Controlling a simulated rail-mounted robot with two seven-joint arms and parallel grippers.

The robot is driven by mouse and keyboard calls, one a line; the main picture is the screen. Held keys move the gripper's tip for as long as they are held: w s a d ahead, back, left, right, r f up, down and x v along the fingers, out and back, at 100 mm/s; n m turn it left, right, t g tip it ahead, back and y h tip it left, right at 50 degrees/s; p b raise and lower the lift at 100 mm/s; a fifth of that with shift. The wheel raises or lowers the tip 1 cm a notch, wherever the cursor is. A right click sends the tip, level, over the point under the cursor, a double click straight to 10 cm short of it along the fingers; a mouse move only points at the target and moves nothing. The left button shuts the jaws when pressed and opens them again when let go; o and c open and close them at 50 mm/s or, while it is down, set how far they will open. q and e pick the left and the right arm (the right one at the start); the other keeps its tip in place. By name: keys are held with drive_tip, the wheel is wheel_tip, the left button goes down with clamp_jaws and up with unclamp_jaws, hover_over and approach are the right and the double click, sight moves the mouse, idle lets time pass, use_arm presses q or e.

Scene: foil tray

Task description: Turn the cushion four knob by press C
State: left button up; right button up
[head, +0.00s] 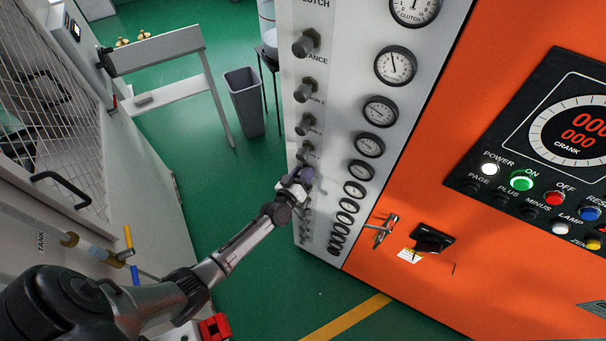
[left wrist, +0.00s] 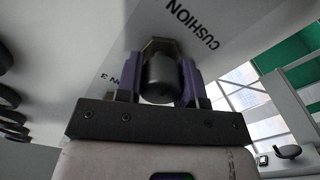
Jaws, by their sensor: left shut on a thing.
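My left gripper (head: 299,184) reaches in from the left to the column of knobs on the light grey panel (head: 342,60). In the left wrist view, its two purple fingers (left wrist: 160,78) are shut on the sides of a dark round knob (left wrist: 162,80). The printed word CUSHION shows beside this knob, with its number hidden or cut off. A label ending in "N 3" shows at the left finger. In the head view my gripper covers the held knob. My right gripper is in neither view.
Other knobs (head: 305,44) stand above the gripper, with round gauges (head: 395,66) to their right. An orange cabinet (head: 420,200) with lit buttons (head: 521,181) is further right. A grey bin (head: 245,100) stands on the green floor behind. A caged cabinet (head: 60,130) is at left.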

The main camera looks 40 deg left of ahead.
use_arm(q)
drive_tip(key=n+b, duration=0.2)
drive_tip(key=n, duration=0.4)
drive_tip(key=shift+a+f+n, duration=0.1)
drive_tip(key=shift+f+n, duration=0.05)
drive_tip(key=shift+n, duration=0.15)
drive_tip(key=n+b, duration=0.1)
drive_tip(key=n, duration=0.4)
drive_tip(key=shift+b, duration=0.4)
drive_tip(key=shift+n, duration=1.1)
drive_tip(key=o, duration=0.9)
drive_tip(key=shift+s, duration=0.1)
